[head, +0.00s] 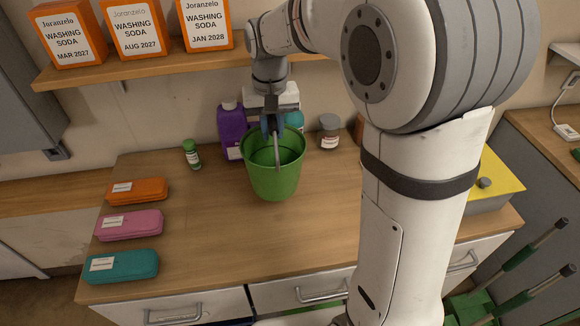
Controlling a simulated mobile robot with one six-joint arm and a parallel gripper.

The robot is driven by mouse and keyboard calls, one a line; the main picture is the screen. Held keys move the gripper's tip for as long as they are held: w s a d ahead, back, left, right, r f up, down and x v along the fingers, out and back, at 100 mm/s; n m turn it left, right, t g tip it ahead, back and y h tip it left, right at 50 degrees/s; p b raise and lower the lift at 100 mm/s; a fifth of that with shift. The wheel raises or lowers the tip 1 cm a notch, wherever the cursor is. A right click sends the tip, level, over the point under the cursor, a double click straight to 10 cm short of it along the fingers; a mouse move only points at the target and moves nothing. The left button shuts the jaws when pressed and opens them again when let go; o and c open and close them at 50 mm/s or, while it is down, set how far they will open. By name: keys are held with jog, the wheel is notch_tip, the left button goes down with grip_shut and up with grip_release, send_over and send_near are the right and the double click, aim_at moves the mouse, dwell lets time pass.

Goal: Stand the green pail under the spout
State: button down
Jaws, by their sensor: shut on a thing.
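The green pail (275,182) is upright over the back middle of the wooden counter, its open rim facing up. My gripper (273,126) is above the pail and shut on its thin grey handle, which stands up from the rim. I cannot tell whether the pail's base touches the counter or hangs just above it. No spout shows in this view; my arm hides part of the counter's right side.
Several washing soda boxes (206,24) stand on a shelf above. Behind the pail are a purple bottle (231,130) and a grey-lidded jar (329,132). Orange, pink and teal cases (123,266) line the left edge. The counter's front middle (225,245) is clear.

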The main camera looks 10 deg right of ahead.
notch_tip(320, 180, down, 7)
jog(key=shift+f+p, duration=0.15)
jog(key=shift+p, duration=0.25)
jog(key=shift+f, duration=0.2)
jog(key=c, duration=1.3)
grip_release()
jog(key=shift+r, duration=0.1)
